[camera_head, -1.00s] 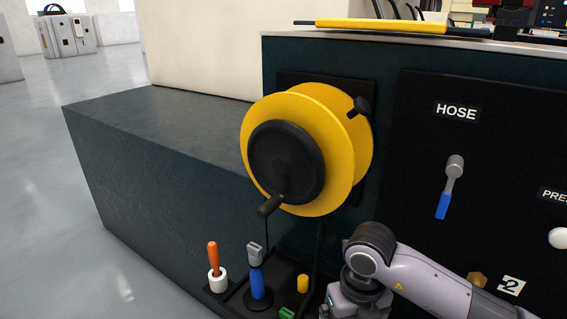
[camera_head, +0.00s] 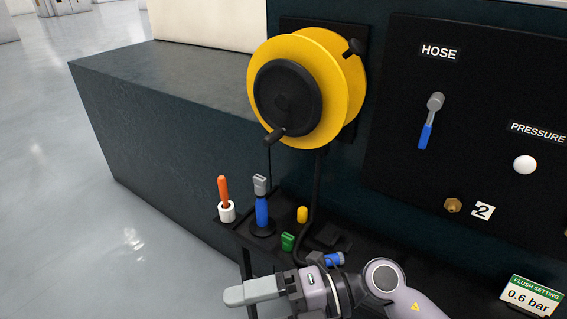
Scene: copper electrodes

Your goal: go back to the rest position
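My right gripper (camera_head: 250,293) is at the bottom of the head view, its arm coming in from the lower right. Its grey fingers point left, seen side-on in front of the dark tool shelf. I see nothing held between them, but from this side I cannot tell whether they are open or shut. My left gripper is not in view.
Behind the gripper, the shelf carries an orange-handled tool in a white cup (camera_head: 227,212), a blue-handled tool (camera_head: 262,208), a yellow piece (camera_head: 302,214), a green piece (camera_head: 288,241) and a blue fitting (camera_head: 333,259). Above are the yellow hose reel (camera_head: 345,85) and HOSE lever (camera_head: 430,120). Open floor lies left.

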